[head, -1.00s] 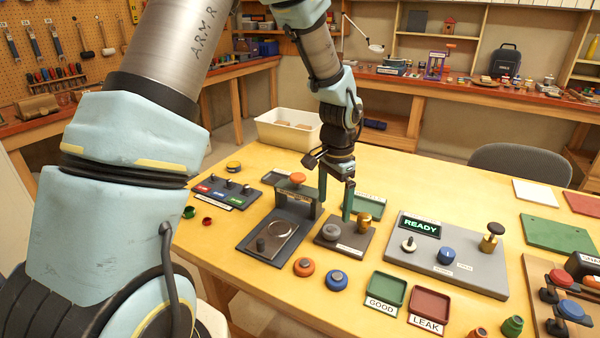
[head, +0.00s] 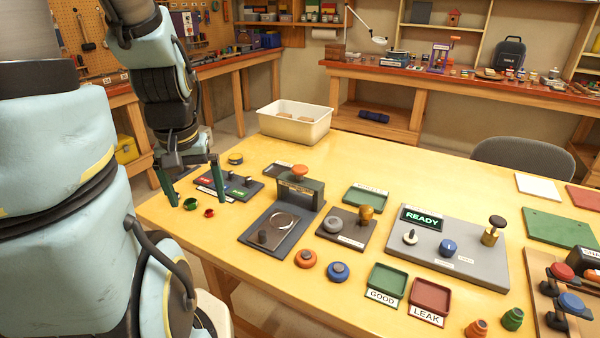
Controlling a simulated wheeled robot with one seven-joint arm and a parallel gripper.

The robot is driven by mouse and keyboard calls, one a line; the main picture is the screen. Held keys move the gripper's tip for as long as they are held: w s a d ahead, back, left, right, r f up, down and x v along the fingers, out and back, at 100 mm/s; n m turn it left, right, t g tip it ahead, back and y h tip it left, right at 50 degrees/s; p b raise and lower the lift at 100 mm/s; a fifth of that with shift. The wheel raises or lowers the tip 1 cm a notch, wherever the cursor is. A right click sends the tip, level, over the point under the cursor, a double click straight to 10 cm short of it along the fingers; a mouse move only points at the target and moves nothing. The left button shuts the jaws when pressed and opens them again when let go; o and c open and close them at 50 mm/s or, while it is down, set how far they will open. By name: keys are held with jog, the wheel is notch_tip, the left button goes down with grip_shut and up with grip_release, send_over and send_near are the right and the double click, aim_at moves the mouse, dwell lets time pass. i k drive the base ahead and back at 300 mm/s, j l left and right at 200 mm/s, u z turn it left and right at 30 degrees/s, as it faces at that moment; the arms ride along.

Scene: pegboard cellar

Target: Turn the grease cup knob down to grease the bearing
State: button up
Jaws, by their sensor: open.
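My gripper (head: 194,190) is open and empty at the left end of the table, its two green fingers pointing down and apart. It is close to a small green cup (head: 190,204) and a small red cup (head: 209,213). Which part is the grease cup is not clear, as labels are too small to read. A brass knob (head: 366,212) stands upright on a dark plate (head: 350,240) beside a round grey knob (head: 332,224). A brass fitting with a dark top (head: 493,230) stands on the grey panel (head: 470,255). My gripper is well left of both brass parts.
The grey panel carries a lit READY sign (head: 421,218) and a blue knob (head: 448,247). A dark press-like fixture (head: 262,240) stands between my gripper and the dark plate. A green tray (head: 387,281) and red tray (head: 430,295) lie in front. The table's back middle is clear.

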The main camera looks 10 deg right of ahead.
aim_at(366, 211)
jog(key=k+l+u, duration=0.6)
jog(key=k+l, duration=0.2)
jog(key=l, duration=0.05)
